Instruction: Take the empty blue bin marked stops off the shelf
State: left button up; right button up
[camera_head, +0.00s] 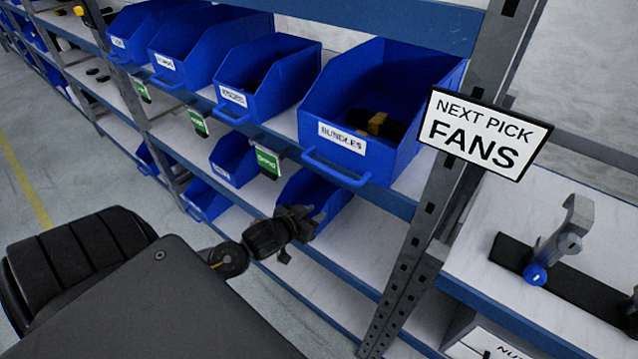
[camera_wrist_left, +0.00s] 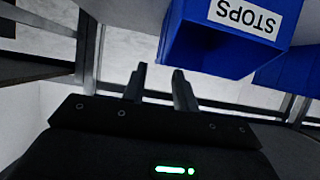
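A blue bin marked STOPS (camera_wrist_left: 222,40) shows upside down at the top of the left wrist view, its label facing the camera. In the head view, a blue bin (camera_head: 337,199) on the lower shelf sits just behind my left gripper (camera_head: 312,214), its label not readable; it appears to be the same bin. The left gripper (camera_wrist_left: 158,72) has its two fingers apart with nothing between them, near the bin's lower front edge. Whether a finger touches the bin I cannot tell. My right gripper is not in view.
A BUNDLES bin (camera_head: 370,105) holding dark parts and other blue bins (camera_head: 270,75) stand on the shelf above. A green tag (camera_head: 268,162) hangs close by. A steel post (camera_head: 440,190) with a FANS sign (camera_head: 486,134) rises right. The lower shelf (camera_head: 375,235) is bare beside the bin.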

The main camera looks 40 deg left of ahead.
aim_at(334, 195)
pick_arm(q)
jog(key=x, duration=0.3)
jog(key=r+x, duration=0.1)
jog(key=x, duration=0.3)
jog(key=w+r+x, duration=0.1)
jog(key=x, duration=0.3)
jog(key=shift+a, duration=0.4)
jog(key=shift+t, duration=0.3)
grip_shut()
jog(key=shift+r, duration=0.1)
dwell(0.9)
